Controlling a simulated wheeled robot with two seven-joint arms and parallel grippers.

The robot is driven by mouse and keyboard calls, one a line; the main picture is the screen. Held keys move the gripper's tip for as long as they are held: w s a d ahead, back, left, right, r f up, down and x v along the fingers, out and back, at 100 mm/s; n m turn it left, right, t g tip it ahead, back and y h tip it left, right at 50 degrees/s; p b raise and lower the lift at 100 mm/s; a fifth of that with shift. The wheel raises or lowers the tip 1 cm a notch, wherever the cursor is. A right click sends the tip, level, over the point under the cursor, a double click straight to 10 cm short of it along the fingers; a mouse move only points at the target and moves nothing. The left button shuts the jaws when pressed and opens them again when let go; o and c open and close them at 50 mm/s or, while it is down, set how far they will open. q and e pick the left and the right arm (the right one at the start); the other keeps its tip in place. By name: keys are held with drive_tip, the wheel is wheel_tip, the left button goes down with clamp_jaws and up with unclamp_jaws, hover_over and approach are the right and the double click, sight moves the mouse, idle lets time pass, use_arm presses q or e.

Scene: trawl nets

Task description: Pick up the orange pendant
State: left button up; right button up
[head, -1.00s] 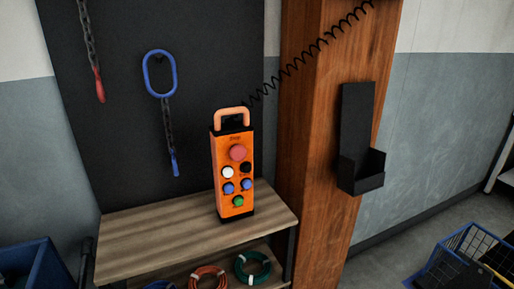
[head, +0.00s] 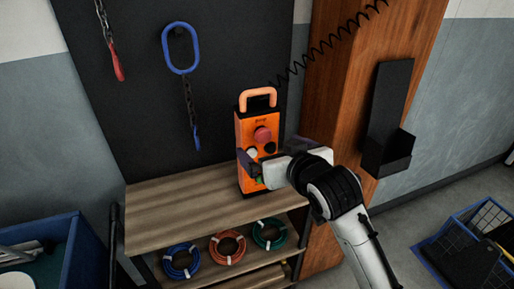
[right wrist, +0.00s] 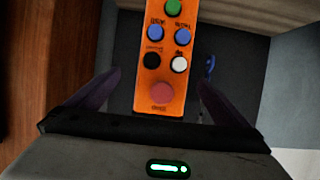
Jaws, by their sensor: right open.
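The orange pendant (head: 243,130) stands upright on the wooden shelf top, with a loop handle on top and coloured buttons on its front. In the right wrist view the pendant (right wrist: 151,88) appears upside down, lying between the two fingers. My right gripper (head: 257,164) is open at the pendant's lower front and covers some of its buttons. In the right wrist view the fingers of my right gripper (right wrist: 152,88) are spread on either side of the pendant, with a gap at each side. My left gripper is not in view.
A wooden post (head: 340,90) with a black holder (head: 388,120) stands to the right. The shelf top (head: 165,215) is clear left of the pendant. Coiled hoses (head: 228,247) lie below. A blue bin (head: 70,250) is at lower left, a blue basket (head: 485,225) at lower right.

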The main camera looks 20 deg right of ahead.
sight(266, 146)
drive_tip(key=x, duration=0.3)
drive_tip(key=shift+w+f, duration=0.15)
drive_tip(key=shift+w, duration=0.05)
drive_tip(key=x, duration=0.5)
drive_tip(key=shift+w+a+r+p, duration=0.25)
drive_tip(key=shift+a+p, duration=0.1)
drive_tip(key=shift+c, duration=0.3)
drive_tip(key=c, duration=1.4)
drive_tip(key=shift+r, duration=0.2)
drive_tip(key=shift+c, duration=1.4)
drive_tip(key=shift+r, duration=0.1)
